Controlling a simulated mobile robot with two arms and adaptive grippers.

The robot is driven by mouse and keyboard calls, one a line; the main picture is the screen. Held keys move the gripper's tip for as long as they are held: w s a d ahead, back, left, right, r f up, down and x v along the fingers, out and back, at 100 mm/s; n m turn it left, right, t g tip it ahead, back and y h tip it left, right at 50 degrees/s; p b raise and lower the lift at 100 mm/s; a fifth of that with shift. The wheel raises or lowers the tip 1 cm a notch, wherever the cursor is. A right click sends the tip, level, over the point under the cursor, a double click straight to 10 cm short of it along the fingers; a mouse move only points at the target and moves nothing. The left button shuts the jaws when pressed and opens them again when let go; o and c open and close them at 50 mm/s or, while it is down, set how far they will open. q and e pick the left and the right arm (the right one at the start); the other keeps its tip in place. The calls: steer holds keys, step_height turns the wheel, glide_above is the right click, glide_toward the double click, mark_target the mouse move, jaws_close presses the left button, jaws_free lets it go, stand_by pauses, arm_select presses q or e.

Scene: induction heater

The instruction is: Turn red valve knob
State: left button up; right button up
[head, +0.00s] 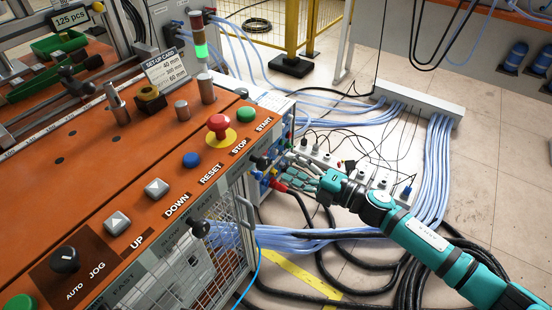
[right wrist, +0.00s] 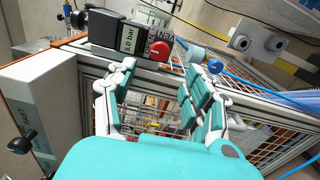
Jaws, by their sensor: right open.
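The red valve knob (right wrist: 158,50) shows in the right wrist view beside a dark gauge with a bar reading (right wrist: 129,40) and a partly hidden label. It has a pale mark on its face. In the head view the red knob (head: 278,186) is on the side of the orange-topped machine, low at the corner. My right gripper (head: 291,175) is at that corner, its fingertips close to the knob. In the right wrist view the open fingers (right wrist: 160,76) are spread either side of the knob's line, with nothing between them. Contact with the knob cannot be told. My left gripper is not in view.
A blue knob (right wrist: 215,66) and a pale cylinder (right wrist: 196,53) sit right of the red knob. A wire mesh guard (right wrist: 150,112) lies below. The orange control panel (head: 130,190) carries several buttons. Hoses and cables (head: 330,240) cover the floor around my right arm.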

steer(key=shift+v, duration=1.8)
